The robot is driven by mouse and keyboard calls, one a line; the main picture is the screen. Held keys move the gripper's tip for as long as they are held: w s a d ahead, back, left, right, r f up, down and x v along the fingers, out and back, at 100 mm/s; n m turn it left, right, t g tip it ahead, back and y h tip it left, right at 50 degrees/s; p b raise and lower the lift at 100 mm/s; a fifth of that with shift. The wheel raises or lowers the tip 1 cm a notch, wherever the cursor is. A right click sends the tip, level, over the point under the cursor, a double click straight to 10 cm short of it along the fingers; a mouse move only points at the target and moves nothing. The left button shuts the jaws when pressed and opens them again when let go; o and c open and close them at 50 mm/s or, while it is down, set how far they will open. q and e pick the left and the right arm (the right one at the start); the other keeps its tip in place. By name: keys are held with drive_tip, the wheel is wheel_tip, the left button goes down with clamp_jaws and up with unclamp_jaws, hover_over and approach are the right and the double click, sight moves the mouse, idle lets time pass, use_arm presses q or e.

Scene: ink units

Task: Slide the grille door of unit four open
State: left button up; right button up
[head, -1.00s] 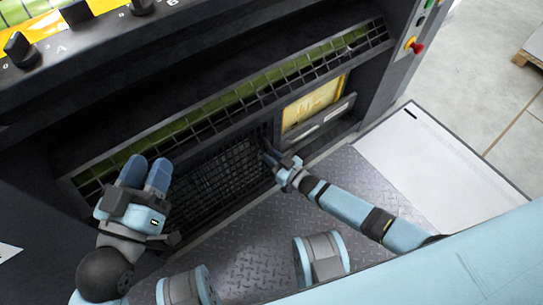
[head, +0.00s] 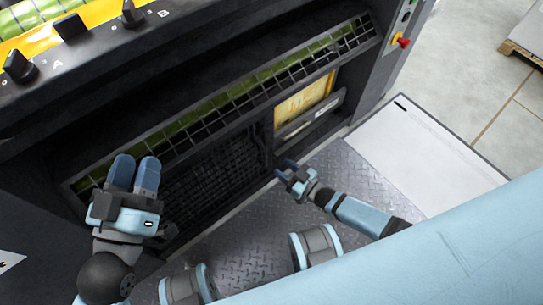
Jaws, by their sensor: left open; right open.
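The grille door (head: 222,165) is a dark mesh panel low in the front of the ink unit, covering the left and middle of the lower opening. To its right the opening shows a yellow panel (head: 305,103). My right gripper (head: 284,170) is open and empty, just in front of the door's right edge and apart from it. My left gripper (head: 135,172) is open at the left, in front of the unit, and hides the door's left end. No unit number is readable.
A slanted wire guard (head: 250,93) with green behind it runs above the door. Knobs (head: 72,27) sit on the top panel, and a red button (head: 404,43) is at the right. Diamond-plate floor (head: 250,245) and a white plate (head: 425,150) lie in front.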

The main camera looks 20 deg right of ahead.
use_arm(q)
drive_tip(key=shift+w+a+f+g+y+p, duration=0.1)
drive_tip(key=shift+a+f+g+y+p, duration=0.1)
drive_tip(key=shift+f, duration=0.2)
drive_tip(key=shift+w+a+f+g+y+p, duration=0.1)
drive_tip(key=shift+f+g+y+p, duration=0.1)
drive_tip(key=shift+f, duration=0.2)
use_arm(e)
drive_tip(key=v, duration=0.5)
